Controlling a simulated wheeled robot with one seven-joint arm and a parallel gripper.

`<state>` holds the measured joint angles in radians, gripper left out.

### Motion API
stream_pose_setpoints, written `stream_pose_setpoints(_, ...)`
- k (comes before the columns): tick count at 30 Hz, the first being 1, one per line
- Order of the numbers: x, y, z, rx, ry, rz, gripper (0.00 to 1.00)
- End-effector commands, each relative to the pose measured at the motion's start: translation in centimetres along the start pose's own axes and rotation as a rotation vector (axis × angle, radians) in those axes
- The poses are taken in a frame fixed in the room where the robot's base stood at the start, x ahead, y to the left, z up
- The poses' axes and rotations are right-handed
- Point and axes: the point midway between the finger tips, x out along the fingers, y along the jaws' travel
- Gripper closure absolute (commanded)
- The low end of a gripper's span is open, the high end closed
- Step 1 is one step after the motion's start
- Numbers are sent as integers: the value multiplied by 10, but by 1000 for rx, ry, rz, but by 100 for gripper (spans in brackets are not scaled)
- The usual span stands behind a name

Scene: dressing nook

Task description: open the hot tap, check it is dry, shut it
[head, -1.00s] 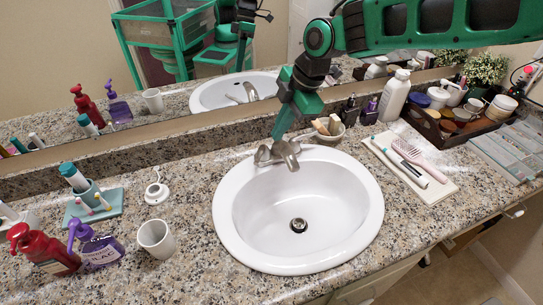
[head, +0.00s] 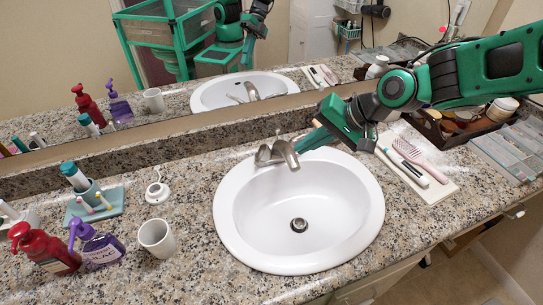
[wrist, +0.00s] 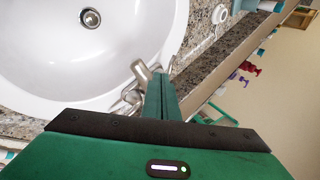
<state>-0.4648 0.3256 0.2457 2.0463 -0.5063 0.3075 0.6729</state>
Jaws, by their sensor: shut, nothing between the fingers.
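The basin tap's brushed metal spout (head: 286,153) stands at the back rim of the white oval basin (head: 232,215). A metal handle (head: 262,154) sits left of the spout; the right-hand handle is hidden by my gripper in the head view. My gripper (head: 301,147) is shut and empty, reaching in from the right with its fingertips close behind and right of the spout. In the wrist view my gripper's green fingers (wrist: 157,82) are together beside the spout (wrist: 142,72); I cannot tell if they touch it. No water shows at the spout or around the drain (head: 299,225).
A white cup (head: 157,239), red pump bottle (head: 45,250) and purple bottle (head: 97,246) stand left. The mirror (head: 190,105) rises close behind the tap.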

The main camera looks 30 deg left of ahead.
Motion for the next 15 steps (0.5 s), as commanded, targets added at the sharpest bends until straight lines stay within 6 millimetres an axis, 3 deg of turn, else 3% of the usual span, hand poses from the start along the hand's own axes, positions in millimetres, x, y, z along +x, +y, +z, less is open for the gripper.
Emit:
stream_pose_setpoints(3, -3, 4, 3, 131, 12, -16, 100)
stream_pose_setpoints(8, -2, 5, 4, 198, 15, -24, 100)
stream_pose_setpoints(15, 27, 4, 4, 198, 12, -24, 100)
